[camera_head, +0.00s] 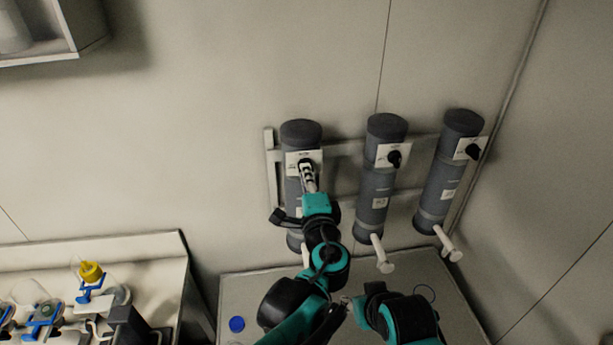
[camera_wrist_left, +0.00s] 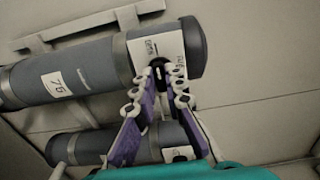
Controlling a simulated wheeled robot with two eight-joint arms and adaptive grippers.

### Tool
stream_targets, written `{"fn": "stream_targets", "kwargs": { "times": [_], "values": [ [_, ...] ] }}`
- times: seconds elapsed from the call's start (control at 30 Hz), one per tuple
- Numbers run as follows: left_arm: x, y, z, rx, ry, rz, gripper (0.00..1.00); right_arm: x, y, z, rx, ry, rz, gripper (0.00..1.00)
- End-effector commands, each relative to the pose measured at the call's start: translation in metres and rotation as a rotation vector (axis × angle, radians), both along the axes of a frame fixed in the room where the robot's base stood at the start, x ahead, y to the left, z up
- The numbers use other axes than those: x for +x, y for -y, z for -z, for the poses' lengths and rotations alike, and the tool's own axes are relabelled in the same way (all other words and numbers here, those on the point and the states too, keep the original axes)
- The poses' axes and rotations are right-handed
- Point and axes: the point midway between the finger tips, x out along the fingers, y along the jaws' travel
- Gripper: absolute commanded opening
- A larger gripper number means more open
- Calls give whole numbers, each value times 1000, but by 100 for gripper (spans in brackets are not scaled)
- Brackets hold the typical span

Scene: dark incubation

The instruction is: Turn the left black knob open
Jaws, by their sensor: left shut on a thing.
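Three dark grey cylinders hang in a row on the wall, each with a white plate and a black knob near its top. The left black knob (camera_head: 304,162) is on the left cylinder (camera_head: 301,133) and is mostly covered by my left gripper (camera_head: 306,168) in the head view. In the left wrist view, the knob (camera_wrist_left: 158,64) sits between the fingertips of my left gripper (camera_wrist_left: 167,74), which is shut on it. My right arm shows at the bottom of the head view, but its fingers cannot be made out.
The middle cylinder (camera_head: 376,185) and the right cylinder (camera_head: 441,185) stand close to the right, with knobs and white pipe ends sticking out. A bench (camera_head: 150,250) with bottles is at lower left. A blue cap (camera_head: 237,324) lies on the low grey surface (camera_head: 240,290).

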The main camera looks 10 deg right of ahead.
Motion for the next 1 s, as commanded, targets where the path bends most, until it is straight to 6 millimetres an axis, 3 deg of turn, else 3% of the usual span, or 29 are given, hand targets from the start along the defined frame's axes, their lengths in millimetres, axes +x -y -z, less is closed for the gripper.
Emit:
{"fn": "stream_targets", "kwargs": {
  "times": [0.27, 0.3, 0.37, 0.73, 0.87, 1.0],
  "values": [
    [0, 0, 1, -3, -2, 0, 0, 0, 0, 0, 0, 0, 0, 40],
    [0, 0, 1, -3, -2, 0, 19, 0, 0, 0, 0, 0, 0, 40],
    [0, 0, 1, -2, -2, 0, 32, 0, 0, 0, 0, 0, 0, 40],
    [-5, 0, 0, -1, -1, 1, 32, 0, 0, 0, 0, 0, 0, 40],
    [-23, 1, 0, -1, -1, 3, 32, 0, 0, 0, 0, 0, 0, 40],
    [-55, 1, 1, -1, -1, 5, 32, 0, 0, 0, 0, 0, 0, 40]
  ]
}}
